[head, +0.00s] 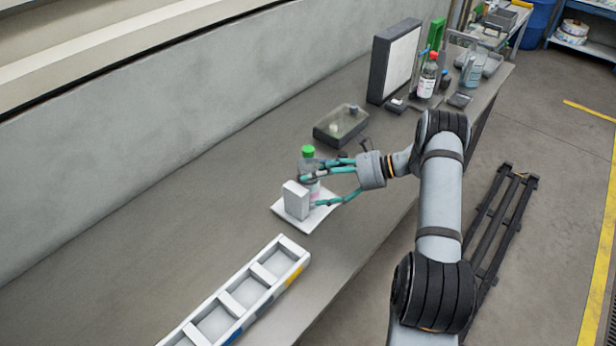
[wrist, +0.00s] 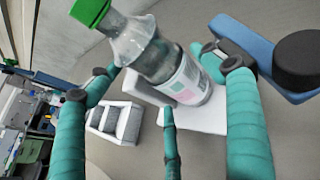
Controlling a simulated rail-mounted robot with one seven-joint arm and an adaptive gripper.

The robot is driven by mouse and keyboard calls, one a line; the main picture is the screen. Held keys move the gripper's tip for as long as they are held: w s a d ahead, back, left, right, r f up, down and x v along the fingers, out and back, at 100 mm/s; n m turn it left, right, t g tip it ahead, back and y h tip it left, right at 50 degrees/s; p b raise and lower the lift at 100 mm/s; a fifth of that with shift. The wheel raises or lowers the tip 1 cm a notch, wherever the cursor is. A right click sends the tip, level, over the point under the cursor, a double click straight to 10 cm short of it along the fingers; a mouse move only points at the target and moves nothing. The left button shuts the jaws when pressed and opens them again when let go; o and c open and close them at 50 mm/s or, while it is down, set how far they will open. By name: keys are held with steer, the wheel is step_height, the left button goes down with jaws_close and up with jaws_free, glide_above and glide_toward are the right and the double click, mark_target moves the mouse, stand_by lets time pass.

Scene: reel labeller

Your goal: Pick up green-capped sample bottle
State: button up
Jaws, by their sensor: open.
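The green-capped sample bottle (head: 308,163) stands upright on a white plate (head: 313,222) on the bench, beside a white block (head: 296,199). In the wrist view the bottle (wrist: 160,55) is clear with a pink and green label, and its green cap (wrist: 90,11) is at the upper left. My gripper (head: 315,190) is open, with its teal fingers on either side of the bottle. In the wrist view the fingers (wrist: 168,95) reach around the bottle. I cannot tell whether any finger touches it.
A white compartment tray (head: 246,290) lies nearer on the bench. A grey box with a clear lid (head: 341,124) stands behind my gripper. A dark-framed panel (head: 395,62) and a red-capped bottle (head: 427,76) stand at the far end. The bench left of the plate is clear.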

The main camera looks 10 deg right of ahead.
steer(key=shift+w+a+f, duration=0.25)
steer(key=shift+a, duration=0.3)
steer(key=shift+c, duration=0.3)
steer(key=shift+f, duration=0.1)
steer(key=c, duration=1.4)
steer(key=shift+c, duration=0.9)
